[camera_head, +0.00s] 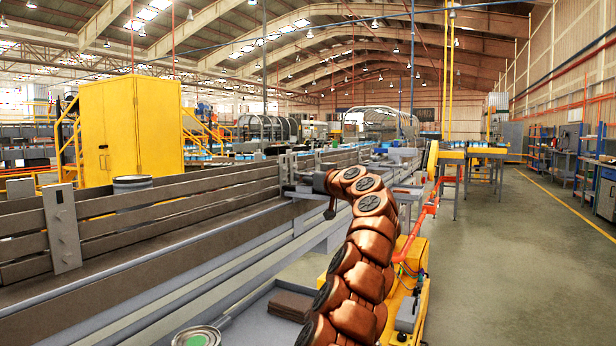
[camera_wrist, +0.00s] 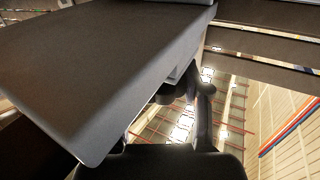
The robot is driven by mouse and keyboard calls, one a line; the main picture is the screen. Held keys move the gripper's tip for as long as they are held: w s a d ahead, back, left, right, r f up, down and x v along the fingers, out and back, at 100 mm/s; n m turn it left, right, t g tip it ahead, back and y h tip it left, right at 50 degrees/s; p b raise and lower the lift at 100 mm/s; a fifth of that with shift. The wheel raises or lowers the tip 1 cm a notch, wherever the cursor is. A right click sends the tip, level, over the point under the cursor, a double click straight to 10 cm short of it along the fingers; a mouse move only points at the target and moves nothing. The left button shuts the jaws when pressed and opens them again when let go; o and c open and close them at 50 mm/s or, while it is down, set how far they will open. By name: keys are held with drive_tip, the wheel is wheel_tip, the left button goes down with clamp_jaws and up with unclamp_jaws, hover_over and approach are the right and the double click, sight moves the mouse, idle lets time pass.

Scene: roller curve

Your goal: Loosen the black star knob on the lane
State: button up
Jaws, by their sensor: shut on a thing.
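My gripper (camera_head: 300,188) is at the end of my copper-coloured arm, against the side of the lane (camera_head: 180,205) with its brown rails. In the wrist view my gripper (camera_wrist: 186,92) reaches up under the edge of a grey plate. Its dark fingers are shut on a small dark part there, which I take for the black star knob (camera_wrist: 166,96). Only a bit of the knob shows below the plate. Its star shape is hidden, and I cannot tell how far it is turned. In the head view the knob is hidden by my gripper and arm.
The grey plate (camera_wrist: 110,70) fills much of the wrist view, close to my gripper. A grey drum (camera_head: 132,183) stands behind the rails. A round tin (camera_head: 196,337) and brown sheets (camera_head: 290,306) lie at the front. The floor (camera_head: 510,260) on the right is clear.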

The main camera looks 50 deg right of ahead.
drive_tip(key=shift+w+f+y, duration=0.1)
drive_tip(key=shift+f+y, duration=0.1)
drive_tip(key=shift+y, duration=0.1)
idle(0.4)
drive_tip(key=o, duration=1.2)
drive_tip(key=shift+r, duration=0.1)
drive_tip(key=shift+c, duration=0.2)
drive_tip(key=shift+r, duration=0.1)
drive_tip(key=shift+s+a+r, duration=0.15)
drive_tip(key=shift+s+a, duration=0.05)
drive_tip(key=shift+s, duration=0.55)
drive_tip(key=shift+s+a+f, duration=0.1)
drive_tip(key=shift+s+a, duration=0.05)
drive_tip(key=shift+s, duration=0.85)
drive_tip(key=shift+s+a+f, duration=0.1)
drive_tip(key=shift+s+a, duration=0.1)
drive_tip(key=shift+s, duration=0.75)
drive_tip(key=shift+s+a, duration=0.15)
drive_tip(key=shift+s, duration=0.85)
